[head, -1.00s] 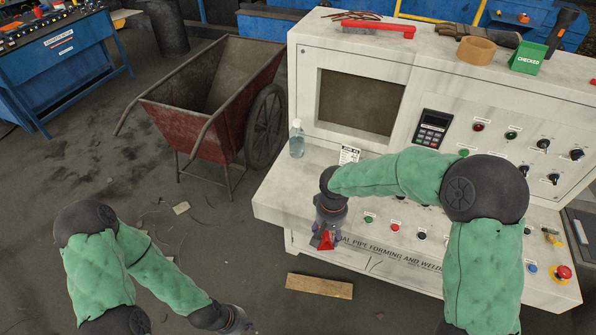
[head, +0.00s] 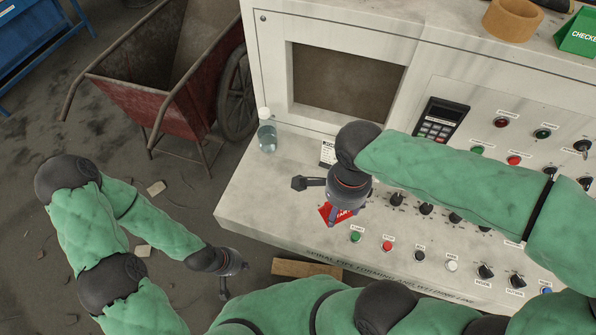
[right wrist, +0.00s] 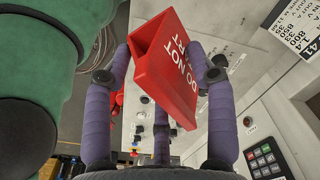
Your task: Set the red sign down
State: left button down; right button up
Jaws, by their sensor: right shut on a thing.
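The red sign (head: 328,212) is a folded red piece with white lettering. In the right wrist view the sign (right wrist: 165,65) fills the space between purple fingers and reads "DO NOT". My right gripper (head: 343,212) points down over the light console ledge (head: 270,195), shut on the sign. The gripper hides part of the sign in the head view. I cannot tell whether the sign touches the ledge. My left gripper (head: 226,284) hangs low left of the console, away from the sign; its fingers are too unclear to judge.
Knobs and buttons (head: 387,246) line the ledge to the right. A red wheelbarrow (head: 165,100) is at left.

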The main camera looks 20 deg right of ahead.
jog(key=w+a+f+b, duration=0.1)
jog(key=w+a+f, duration=0.1)
jog(key=w+f, duration=0.1)
jog(key=w+a+f+b, duration=0.2)
jog(key=w+f, duration=0.1)
jog(key=w, duration=0.1)
jog(key=w+a+f+b, duration=0.1)
jog(key=w+a+f, duration=0.1)
jog(key=w+f, duration=0.1)
jog(key=shift+w, duration=0.7)
jog(key=shift+w+a+f+b, duration=0.15)
jog(key=shift+w+f+b, duration=0.1)
jog(key=shift+f+b, duration=0.1)
jog(key=shift+w+a+f+b, duration=0.1)
jog(key=shift+f+b, duration=0.4)
jog(key=shift+f, duration=1.1)
jog(key=shift+f, duration=0.1)
jog(key=o, duration=1.2)
jog(key=shift+c, duration=0.2)
